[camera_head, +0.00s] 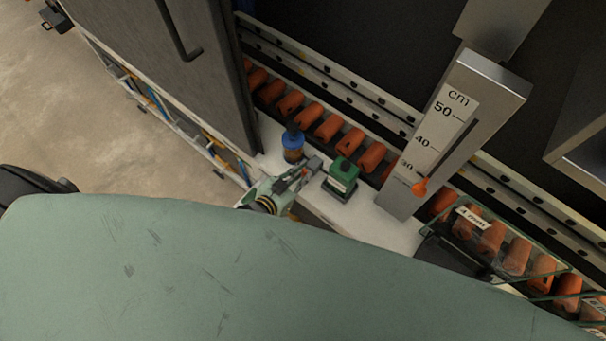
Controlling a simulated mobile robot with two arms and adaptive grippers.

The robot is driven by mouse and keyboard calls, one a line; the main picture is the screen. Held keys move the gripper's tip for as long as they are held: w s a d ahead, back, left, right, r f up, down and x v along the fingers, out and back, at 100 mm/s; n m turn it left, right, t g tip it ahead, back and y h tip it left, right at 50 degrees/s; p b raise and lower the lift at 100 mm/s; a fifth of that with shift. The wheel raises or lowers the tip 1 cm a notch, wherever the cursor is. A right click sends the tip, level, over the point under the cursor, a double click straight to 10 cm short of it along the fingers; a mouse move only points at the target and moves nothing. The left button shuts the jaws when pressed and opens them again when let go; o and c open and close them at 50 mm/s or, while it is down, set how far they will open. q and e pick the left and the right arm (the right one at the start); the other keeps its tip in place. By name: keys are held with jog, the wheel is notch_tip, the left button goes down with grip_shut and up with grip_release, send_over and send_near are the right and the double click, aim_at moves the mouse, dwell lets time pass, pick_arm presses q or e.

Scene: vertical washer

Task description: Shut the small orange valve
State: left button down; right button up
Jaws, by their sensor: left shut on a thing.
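My left gripper (302,175) reaches over the white ledge at the centre of the head view, beyond my pale green body. It is shut on a small red-orange piece (307,172) between its fingertips. This piece may be the small orange valve, but it is too small and covered to tell its shape or how far it is turned. A green block (342,176) stands just right of the gripper, and a blue-topped cylinder (293,145) stands just above it. My right gripper is not in view.
A metal column with a cm scale (428,137) and an orange pointer (420,187) stands to the right. Several orange cylinders (328,127) line the rail behind. A dark door with a handle (203,60) stands upper left. A wire basket (500,250) is lower right.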

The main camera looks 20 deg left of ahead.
pick_arm(q)
jog(key=shift+a+n, duration=0.15)
jog(key=shift+n, duration=0.15)
dwell(0.4)
jog(key=c, duration=1.7)
grip_release()
jog(key=v, duration=1.2)
jog(key=shift+a, duration=0.15)
jog(key=shift+f, duration=0.1)
